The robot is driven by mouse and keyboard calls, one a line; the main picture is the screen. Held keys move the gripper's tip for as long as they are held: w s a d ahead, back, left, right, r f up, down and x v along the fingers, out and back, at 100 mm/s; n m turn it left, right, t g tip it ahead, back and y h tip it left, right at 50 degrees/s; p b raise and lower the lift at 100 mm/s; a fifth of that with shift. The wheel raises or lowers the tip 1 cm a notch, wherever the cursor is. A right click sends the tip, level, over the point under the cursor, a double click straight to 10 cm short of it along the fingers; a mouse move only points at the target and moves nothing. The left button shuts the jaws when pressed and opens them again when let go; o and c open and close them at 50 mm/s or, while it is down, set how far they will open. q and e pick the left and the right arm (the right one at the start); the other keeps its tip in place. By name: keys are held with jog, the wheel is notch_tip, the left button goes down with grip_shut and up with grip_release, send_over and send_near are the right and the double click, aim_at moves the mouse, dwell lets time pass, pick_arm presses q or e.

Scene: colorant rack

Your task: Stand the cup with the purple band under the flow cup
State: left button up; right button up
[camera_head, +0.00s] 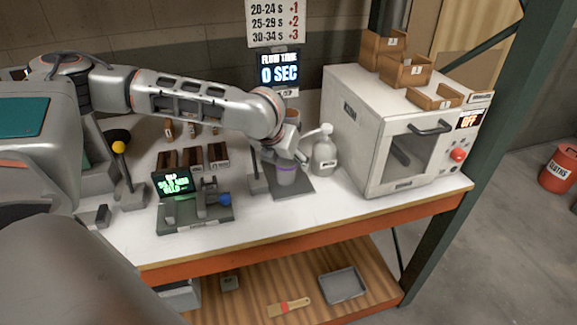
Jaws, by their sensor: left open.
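The cup with the purple band (287,174) stands upright on the dark base plate (301,187) of the flow stand. A brownish cup (293,116), probably the flow cup, shows partly above it, behind my arm. My left arm comes in from the left, and its open left gripper (289,157) is at the upper part of the banded cup. The gripper hides the cup's rim and the space between the two cups. I cannot tell whether the fingers touch the cup. My right gripper is not in view.
A white bottle (325,155) stands close right of the flow stand, before the white oven (395,130). A device with a green display (175,182) and a blue knob stands front left. A timer (279,70) reads 0 SEC. The bench's front right is clear.

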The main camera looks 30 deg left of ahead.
pick_arm(q)
jog(key=p+v, duration=0.2)
jog(key=v, duration=0.9)
jog(key=s+d+f+n+t+h, duration=0.1)
jog(key=d+f+n+h, duration=0.3)
jog(key=d, duration=0.7)
jog(key=d+f+n+h, duration=0.35)
jog(key=d+f, duration=0.25)
jog(key=d, duration=0.5)
jog(key=s+d+f+n+t+h, duration=0.1)
jog(key=d+f+n+h, duration=0.3)
jog(key=d, duration=0.7)
jog(key=s+a+f+n+t+y, duration=0.1)
jog(key=s+a+f+n+y, duration=0.3)
jog(key=s+a+f+n, duration=0.4)
jog(key=s+a+f+n+t+y, duration=0.1)
jog(key=s+a+f+n+y, duration=0.3)
jog(key=s+a+f+n, duration=0.4)
notch_tip(320, 180, down, 8)
jog(key=shift+s+a+r+n, duration=0.1)
jog(key=shift+s+a+n, duration=0.2)
jog(key=shift+a+n, duration=0.9)
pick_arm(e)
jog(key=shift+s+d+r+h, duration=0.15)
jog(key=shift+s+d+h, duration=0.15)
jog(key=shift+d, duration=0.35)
